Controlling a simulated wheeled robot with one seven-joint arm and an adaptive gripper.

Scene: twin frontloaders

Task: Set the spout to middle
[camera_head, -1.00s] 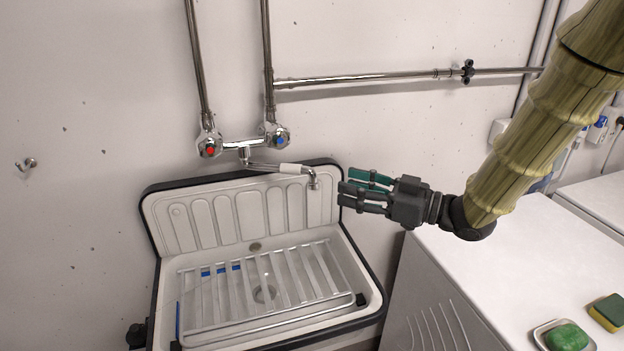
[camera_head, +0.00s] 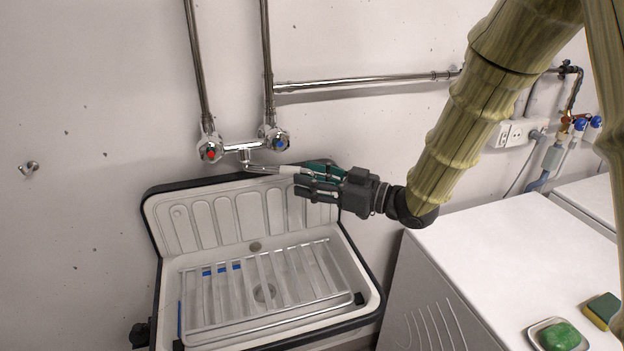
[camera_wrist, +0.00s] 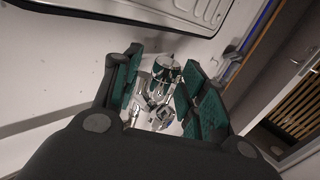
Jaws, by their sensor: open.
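The chrome spout (camera_head: 262,168) hangs under the wall mixer tap (camera_head: 243,147) and points to the right, over the right part of the sink. My gripper (camera_head: 298,181) is at the spout's outer end, coming from the right, and covers its tip. In the wrist view my gripper (camera_wrist: 162,75) is open, with chrome tap parts (camera_wrist: 163,72) showing between its teal-padded fingers. I cannot tell whether a finger touches the spout.
The white sink (camera_head: 165,225) has a dark rim and a metal rack (camera_head: 215,300) over its basin. Pipes run up and right along the wall. A white machine top (camera_head: 500,265) stands at right, with green soap (camera_head: 560,337) and a sponge (camera_head: 603,308) near its front.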

